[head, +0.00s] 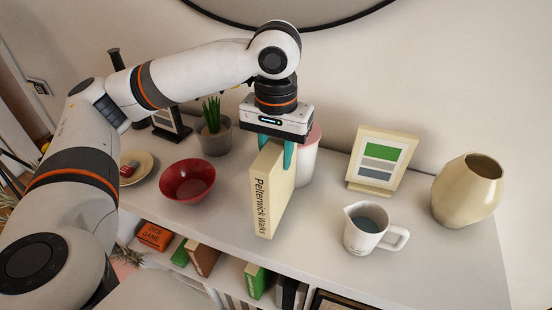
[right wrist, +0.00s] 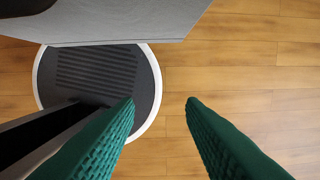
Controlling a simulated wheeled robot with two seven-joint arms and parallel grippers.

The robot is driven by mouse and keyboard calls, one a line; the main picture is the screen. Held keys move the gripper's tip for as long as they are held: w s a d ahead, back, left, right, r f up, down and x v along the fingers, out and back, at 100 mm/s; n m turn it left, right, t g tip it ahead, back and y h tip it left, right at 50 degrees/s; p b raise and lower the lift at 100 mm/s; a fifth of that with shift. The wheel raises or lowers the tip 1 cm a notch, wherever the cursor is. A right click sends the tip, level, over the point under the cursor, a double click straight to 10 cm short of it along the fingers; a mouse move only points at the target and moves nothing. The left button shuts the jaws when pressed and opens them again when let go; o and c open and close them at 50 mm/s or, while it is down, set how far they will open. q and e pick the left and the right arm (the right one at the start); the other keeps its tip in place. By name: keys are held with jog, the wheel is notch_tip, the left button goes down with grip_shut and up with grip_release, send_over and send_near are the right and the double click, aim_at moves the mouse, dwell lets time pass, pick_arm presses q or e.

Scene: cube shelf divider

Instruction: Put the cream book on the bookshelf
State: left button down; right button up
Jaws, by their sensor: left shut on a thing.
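The cream book (head: 270,188) has "Pelterwick Walks" on its spine. It is upright in the head view, above or on the white top of the bookshelf (head: 325,262); I cannot tell whether its lower edge touches. My left gripper (head: 276,150) is shut on the book's upper edge, with teal fingers on either side. The shelf compartments below the top hold several books, among them a green book (head: 255,281) and a brown one (head: 202,259). My right gripper (right wrist: 160,103) is open and empty over the wooden floor in the right wrist view.
An orange box (head: 155,236) lies in the left compartment.

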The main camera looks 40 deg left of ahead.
pick_arm(q)
notch_tip(320, 180, down, 2)
jog(key=shift+w+f, duration=0.1)
jog(key=shift+f, duration=0.2)
jog(key=c, duration=1)
grip_release()
jog(key=shift+r, duration=0.55)
notch_tip(320, 180, up, 10)
jog(key=shift+f+b, duration=0.2)
jog(key=shift+b, duration=0.15)
jog(key=shift+r, duration=0.8)
